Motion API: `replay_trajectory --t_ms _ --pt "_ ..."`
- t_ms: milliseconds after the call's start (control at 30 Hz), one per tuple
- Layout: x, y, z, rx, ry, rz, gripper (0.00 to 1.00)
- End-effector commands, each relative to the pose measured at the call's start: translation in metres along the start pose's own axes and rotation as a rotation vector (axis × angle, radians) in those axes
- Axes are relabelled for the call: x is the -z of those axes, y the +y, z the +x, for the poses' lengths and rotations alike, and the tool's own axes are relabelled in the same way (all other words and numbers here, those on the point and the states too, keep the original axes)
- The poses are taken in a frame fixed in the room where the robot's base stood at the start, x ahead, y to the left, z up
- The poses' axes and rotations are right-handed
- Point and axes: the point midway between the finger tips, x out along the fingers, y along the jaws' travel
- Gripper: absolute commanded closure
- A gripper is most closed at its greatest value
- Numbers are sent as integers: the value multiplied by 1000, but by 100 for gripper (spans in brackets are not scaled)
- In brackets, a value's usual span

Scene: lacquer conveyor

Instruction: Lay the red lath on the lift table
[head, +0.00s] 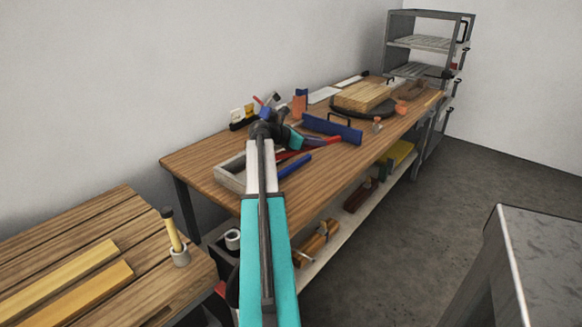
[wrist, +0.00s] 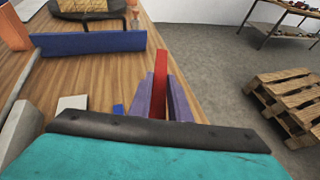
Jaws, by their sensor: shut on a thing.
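My gripper (wrist: 158,98) is shut on the red lath (wrist: 157,82), which stands up between the purple fingers in the wrist view. In the head view, the gripper (head: 320,143) is above the long workbench, beside the blue tool with a handle, and the red lath (head: 334,140) shows small at its tip. A grey-topped table (head: 550,240) stands at the lower right of the head view; I cannot tell whether it is the lift table.
A slatted table (head: 60,235) is at left. A pallet (wrist: 290,95) lies on the floor. Open floor lies right of the workbench.

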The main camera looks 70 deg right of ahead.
Motion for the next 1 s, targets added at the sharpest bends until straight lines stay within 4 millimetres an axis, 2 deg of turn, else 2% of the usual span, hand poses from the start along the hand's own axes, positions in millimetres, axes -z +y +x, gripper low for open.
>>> replay_trajectory --t_ms 467,1000 --pt "6 7 -16 -50 3 -22 100" --pt "15 14 -45 -318 2 -128 100"
